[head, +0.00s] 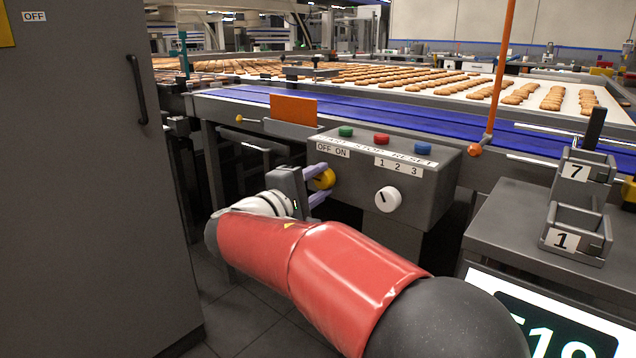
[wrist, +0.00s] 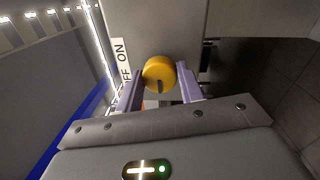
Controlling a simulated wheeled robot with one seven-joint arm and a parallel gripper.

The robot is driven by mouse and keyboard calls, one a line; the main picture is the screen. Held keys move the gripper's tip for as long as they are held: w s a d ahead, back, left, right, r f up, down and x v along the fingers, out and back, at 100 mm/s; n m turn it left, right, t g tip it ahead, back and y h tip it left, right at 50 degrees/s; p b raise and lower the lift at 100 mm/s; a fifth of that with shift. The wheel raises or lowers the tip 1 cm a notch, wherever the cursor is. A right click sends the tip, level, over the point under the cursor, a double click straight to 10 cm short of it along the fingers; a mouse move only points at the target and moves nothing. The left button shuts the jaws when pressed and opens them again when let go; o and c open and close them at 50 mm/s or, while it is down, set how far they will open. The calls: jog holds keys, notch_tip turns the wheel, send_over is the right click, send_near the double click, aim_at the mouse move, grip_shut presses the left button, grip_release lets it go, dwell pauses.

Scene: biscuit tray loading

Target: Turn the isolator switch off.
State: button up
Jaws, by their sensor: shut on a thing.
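The isolator switch is a yellow round knob (head: 325,178) on the front of a grey control box (head: 432,192), below an "OFF ON" label (head: 333,150). In the wrist view the yellow knob (wrist: 158,74) shows a dark mark on its face, at the lower middle. My gripper (head: 318,184) is at the knob, its two pale purple fingers on either side of it, shut on it. In the wrist view the fingers (wrist: 159,88) flank the knob left and right. Part of the knob is hidden by the fingers in the head view.
A white selector knob (head: 388,199) marked 1 2 3 sits right of the yellow knob. Green (head: 346,131), red (head: 382,139) and blue (head: 423,148) buttons are on top. A grey cabinet (head: 90,200) stands left. An orange pole (head: 503,70) rises behind the box.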

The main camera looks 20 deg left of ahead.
jog(key=o, duration=1)
jog(key=shift+s+a, duration=0.1)
jog(key=v, duration=0.7)
jog(key=shift+s+a, duration=0.15)
jog(key=shift+s, duration=0.1)
